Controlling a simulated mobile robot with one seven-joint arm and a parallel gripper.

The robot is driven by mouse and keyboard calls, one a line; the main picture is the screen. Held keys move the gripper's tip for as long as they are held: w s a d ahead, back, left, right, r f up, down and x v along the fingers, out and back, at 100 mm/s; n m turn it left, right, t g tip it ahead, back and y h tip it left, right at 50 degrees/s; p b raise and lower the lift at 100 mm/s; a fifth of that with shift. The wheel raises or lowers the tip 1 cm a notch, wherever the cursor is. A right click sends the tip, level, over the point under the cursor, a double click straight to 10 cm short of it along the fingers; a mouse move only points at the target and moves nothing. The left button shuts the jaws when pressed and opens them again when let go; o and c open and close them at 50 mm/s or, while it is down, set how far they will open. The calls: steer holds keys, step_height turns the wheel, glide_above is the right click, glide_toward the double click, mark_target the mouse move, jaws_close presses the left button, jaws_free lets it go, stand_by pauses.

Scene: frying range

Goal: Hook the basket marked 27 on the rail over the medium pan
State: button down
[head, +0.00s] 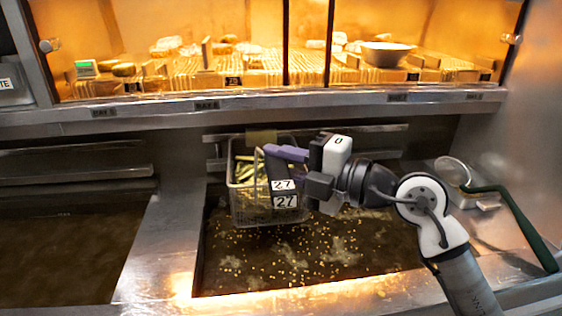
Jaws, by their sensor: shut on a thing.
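The wire basket (246,207) hangs over the right-hand oil pan (350,262) and holds green and pale pieces of food. Its dark handle carries two white labels reading 27. My gripper (284,153), with purple fingers, is shut on the basket's handle, above the basket's right side. A metal rail (374,129) runs behind the pan. A tan plate at the basket's back edge overlaps the rail in the picture; I cannot tell whether it is hooked on. No size mark on the pan is readable.
Another oil pan (60,250) lies left, with its own rail (85,174). A skimmer with a green handle (515,222) lies at the right. Above, a lit shelf holds food and a bowl (386,56). A metal divider (160,245) separates the pans.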

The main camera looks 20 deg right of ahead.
steer(key=c, duration=1.2)
jaws_free()
steer(key=shift+o, duration=0.2)
steer(key=shift+d+f, duration=0.1)
steer(key=shift+s+d+b, duration=0.2)
steer(key=shift+s+b, duration=0.05)
steer(key=shift+b, duration=0.05)
steer(key=b+v, duration=0.4)
steer(key=v, duration=0.9)
